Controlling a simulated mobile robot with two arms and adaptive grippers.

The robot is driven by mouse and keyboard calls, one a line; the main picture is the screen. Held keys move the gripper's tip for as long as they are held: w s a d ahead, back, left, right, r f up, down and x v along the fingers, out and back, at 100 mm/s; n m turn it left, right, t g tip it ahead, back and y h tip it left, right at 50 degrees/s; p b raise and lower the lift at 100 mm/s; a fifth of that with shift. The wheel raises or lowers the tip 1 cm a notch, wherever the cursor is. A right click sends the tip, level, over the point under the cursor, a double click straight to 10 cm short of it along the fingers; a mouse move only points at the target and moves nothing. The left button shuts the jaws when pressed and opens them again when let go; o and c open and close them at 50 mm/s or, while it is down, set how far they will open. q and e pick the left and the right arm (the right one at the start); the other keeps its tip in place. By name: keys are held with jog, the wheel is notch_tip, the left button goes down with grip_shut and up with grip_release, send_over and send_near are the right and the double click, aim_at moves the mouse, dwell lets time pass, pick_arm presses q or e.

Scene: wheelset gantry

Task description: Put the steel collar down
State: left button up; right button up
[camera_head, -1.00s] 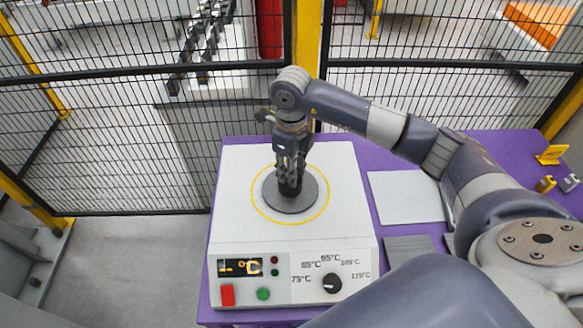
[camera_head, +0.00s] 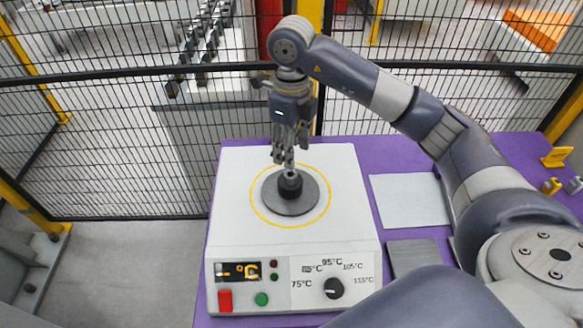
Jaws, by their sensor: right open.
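A small dark steel collar (camera_head: 290,184) stands upright on the round dark grey plate (camera_head: 290,205) of the white heater (camera_head: 236,190), inside a yellow ring. My right gripper (camera_head: 289,160) is open and points straight down just above the collar. Its fingertips overlap the collar's top edge in the picture, and I cannot tell whether they touch it. My left gripper does not show.
The heater's front carries a display (camera_head: 240,271), a red button (camera_head: 225,300), a green button (camera_head: 262,299) and a temperature dial (camera_head: 333,288). A pale plate (camera_head: 409,200) and a grey block (camera_head: 413,257) lie on the purple table (camera_head: 400,157) to the right. A wire fence stands behind.

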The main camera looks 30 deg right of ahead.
jog(key=shift+r, duration=2)
